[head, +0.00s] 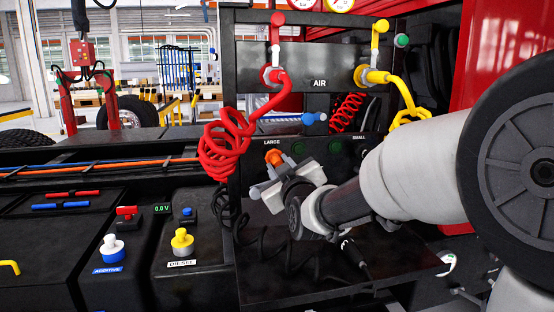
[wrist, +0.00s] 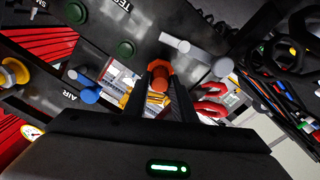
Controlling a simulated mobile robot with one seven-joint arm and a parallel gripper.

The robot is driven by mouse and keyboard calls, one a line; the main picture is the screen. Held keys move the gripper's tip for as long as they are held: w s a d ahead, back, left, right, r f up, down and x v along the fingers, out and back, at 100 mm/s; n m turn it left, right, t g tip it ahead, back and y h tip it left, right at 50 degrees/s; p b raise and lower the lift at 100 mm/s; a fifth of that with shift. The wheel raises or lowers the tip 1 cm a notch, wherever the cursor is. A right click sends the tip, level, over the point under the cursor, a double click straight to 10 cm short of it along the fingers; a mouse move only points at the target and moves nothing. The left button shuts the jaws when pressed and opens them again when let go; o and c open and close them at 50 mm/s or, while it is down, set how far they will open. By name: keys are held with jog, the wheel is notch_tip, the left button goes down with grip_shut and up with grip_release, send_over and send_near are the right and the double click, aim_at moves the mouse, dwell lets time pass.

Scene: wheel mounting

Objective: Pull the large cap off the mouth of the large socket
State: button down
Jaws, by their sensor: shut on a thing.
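The large cap (head: 273,156) is orange and sits on the dark panel just below the LARGE label in the head view. In the wrist view the orange cap (wrist: 160,70) shows between the two dark fingers. My gripper (head: 275,167) is shut on the cap and reaches it from the front right. In the wrist view my gripper (wrist: 162,88) points at the panel. The mouth of the large socket is hidden behind the cap and fingers, so I cannot tell whether any gap has opened.
Green round caps (head: 297,147) sit to the right on the same panel. A blue knob (head: 313,117) sticks out above. A red coiled hose (head: 222,145) hangs close on the left, and a yellow hose (head: 402,95) hangs at upper right. A dark shelf (head: 290,285) lies below.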

jog(key=shift+s+d+f, duration=0.1)
jog(key=shift+s, duration=0.15)
jog(key=shift+b+v, duration=0.4)
jog(key=shift+v, duration=0.45)
jog(key=shift+s, duration=0.15)
jog(key=shift+b+v, duration=0.7)
jog(key=shift+v, duration=1.65)
